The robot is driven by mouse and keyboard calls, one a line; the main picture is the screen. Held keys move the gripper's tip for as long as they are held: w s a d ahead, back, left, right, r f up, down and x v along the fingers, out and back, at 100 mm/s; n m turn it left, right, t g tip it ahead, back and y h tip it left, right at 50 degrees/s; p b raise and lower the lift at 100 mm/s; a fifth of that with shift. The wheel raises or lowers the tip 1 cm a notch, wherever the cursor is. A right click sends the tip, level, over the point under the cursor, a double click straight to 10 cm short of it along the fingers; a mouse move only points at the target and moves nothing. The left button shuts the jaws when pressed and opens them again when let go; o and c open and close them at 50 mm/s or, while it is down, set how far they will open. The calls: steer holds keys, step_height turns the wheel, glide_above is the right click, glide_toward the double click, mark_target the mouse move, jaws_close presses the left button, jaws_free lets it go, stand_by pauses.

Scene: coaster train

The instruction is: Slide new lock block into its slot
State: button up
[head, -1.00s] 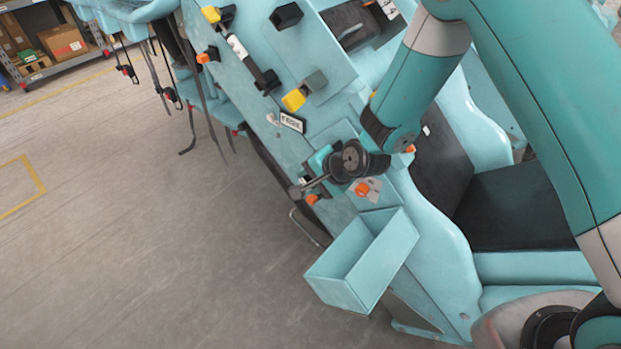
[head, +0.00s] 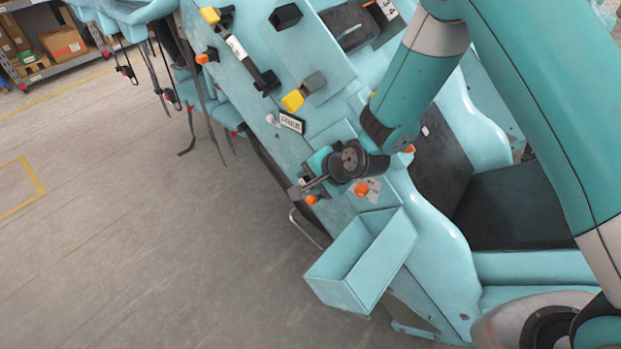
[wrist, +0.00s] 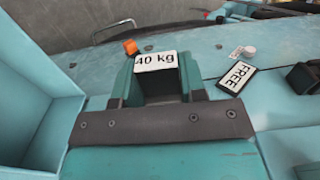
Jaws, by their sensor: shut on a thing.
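My gripper (head: 318,172) is low over the side of the teal train car (head: 340,205), just beyond the open bin. In the wrist view my gripper (wrist: 158,78) shows two dark teal fingers shut on a dark grey block (wrist: 163,88), which appears to be the lock block. A white label reading "40 kg" (wrist: 157,61) shows at the far end between the fingers. The slot is hidden around the fingers, so I cannot tell whether the block is inside it.
An empty teal bin (head: 345,290) stands beside the gripper, at the left edge of the wrist view. A "FREE" label (wrist: 237,78) lies to the right. An orange knob (head: 361,189) and another orange piece (wrist: 130,47) are close by. Open floor (head: 150,260) lies left.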

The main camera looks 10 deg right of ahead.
steer(key=shift+w+d+b, duration=0.4)
steer(key=shift+w+d, duration=1.35)
steer(key=shift+w, duration=0.05)
stand_by(0.5)
steer(key=o, duration=1.1)
steer(key=b+v, duration=0.2)
steer(key=v, duration=1.5)
steer(key=shift+s+d+r, duration=0.1)
steer(key=shift+d+r, duration=0.05)
steer(key=shift+r, duration=0.05)
